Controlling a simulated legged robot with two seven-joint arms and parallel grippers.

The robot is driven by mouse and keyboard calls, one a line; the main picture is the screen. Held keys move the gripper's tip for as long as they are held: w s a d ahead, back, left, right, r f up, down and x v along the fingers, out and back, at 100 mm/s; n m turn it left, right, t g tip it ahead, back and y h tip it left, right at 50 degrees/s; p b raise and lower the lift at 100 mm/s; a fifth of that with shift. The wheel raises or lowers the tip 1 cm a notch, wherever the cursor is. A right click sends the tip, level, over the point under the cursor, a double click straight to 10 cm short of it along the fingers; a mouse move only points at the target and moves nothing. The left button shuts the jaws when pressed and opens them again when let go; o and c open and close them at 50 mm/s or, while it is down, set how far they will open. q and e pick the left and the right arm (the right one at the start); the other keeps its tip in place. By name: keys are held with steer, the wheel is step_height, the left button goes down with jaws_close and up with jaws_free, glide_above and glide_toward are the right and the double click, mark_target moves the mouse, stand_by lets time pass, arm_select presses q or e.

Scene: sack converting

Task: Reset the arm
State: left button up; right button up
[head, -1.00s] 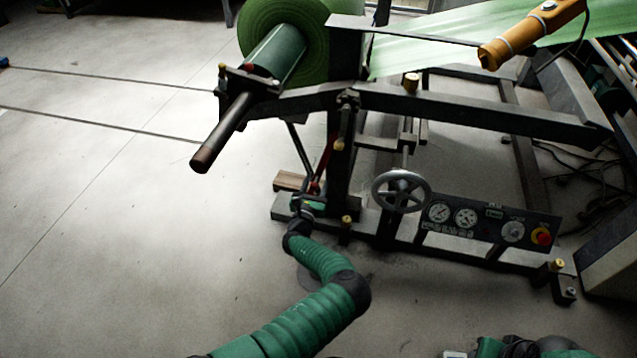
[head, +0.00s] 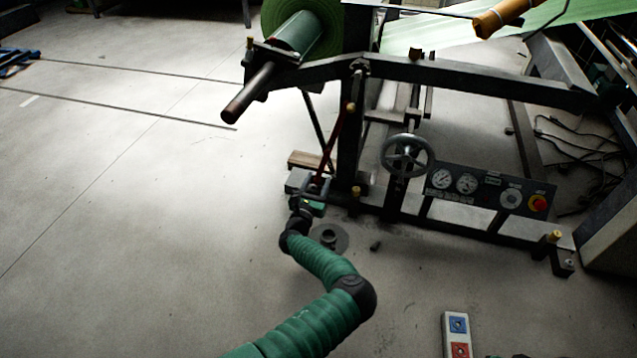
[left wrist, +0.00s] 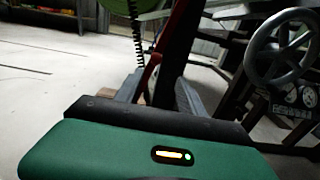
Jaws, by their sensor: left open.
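My left gripper (head: 317,187) is at the end of my green arm, low beside the foot of the dark machine frame (head: 347,150). It is open. A thin red bar (head: 329,150) slants down the frame post to about where the fingers are. I cannot tell whether the fingers touch it. In the left wrist view the red bar (left wrist: 172,45) rises beyond the green gripper housing, and the two grey fingers stand apart.
The machine carries a green roll (head: 330,25), a handwheel (head: 407,156) and a gauge panel (head: 490,190). A wooden block (head: 306,160) is by its foot. A dark round disc (head: 328,238) and a button box (head: 457,335) are on the floor. Open floor lies left.

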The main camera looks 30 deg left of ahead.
arm_select(q)
steer(key=s+a+r+n+g+y+p, duration=0.2)
steer(key=s+a+r+n+g+p, duration=0.15)
steer(key=s+n, duration=0.45)
steer(key=s+a+r+n+g+y+p, duration=0.25)
steer(key=a+n+g, duration=0.2)
steer(key=n, duration=0.65)
steer(key=s+d+r+n+g+h+p, duration=0.35)
steer(key=s+d+r+n, duration=0.4)
steer(key=s+d, duration=0.55)
steer(key=s+d+r+n+g+h+p, duration=0.4)
steer(key=s+d+r+n, duration=0.45)
steer(key=d, duration=0.65)
steer(key=s+r+m+h+p, duration=0.1)
steer(key=s+r+p, duration=0.2)
steer(key=r+p, duration=3.4)
steer(key=shift+d+r+p, duration=0.2)
steer(key=shift+r+p, duration=0.1)
steer(key=shift+r, duration=0.35)
